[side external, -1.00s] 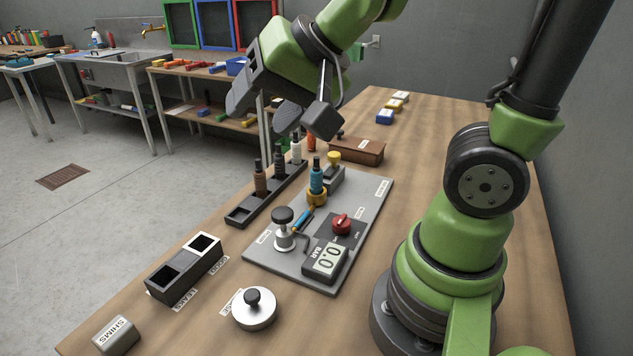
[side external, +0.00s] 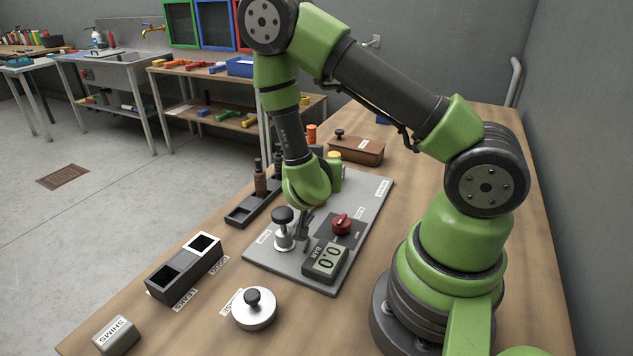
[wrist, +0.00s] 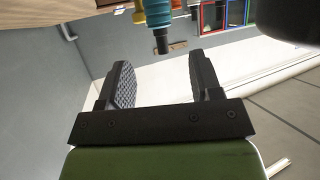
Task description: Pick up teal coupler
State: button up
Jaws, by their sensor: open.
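The teal coupler (wrist: 158,12) shows at the top of the wrist view with its black end toward me. My gripper (wrist: 162,78) is open and empty. In the wrist view the coupler's black end lies just beyond the fingertips, roughly lined up with the gap.
On the plate stand a black-knobbed valve (side external: 283,228), a red knob (side external: 342,222) and a gauge (side external: 326,260). A rack (side external: 240,216) with a brown coupler (side external: 260,182) is at left. A brown box (side external: 357,150) is behind.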

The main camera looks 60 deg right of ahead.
jog(key=x, duration=0.8)
jog(key=shift+w+r, duration=0.1)
jog(key=shift+w, duration=0.05)
jog(key=shift+c, duration=0.2)
grip_shut()
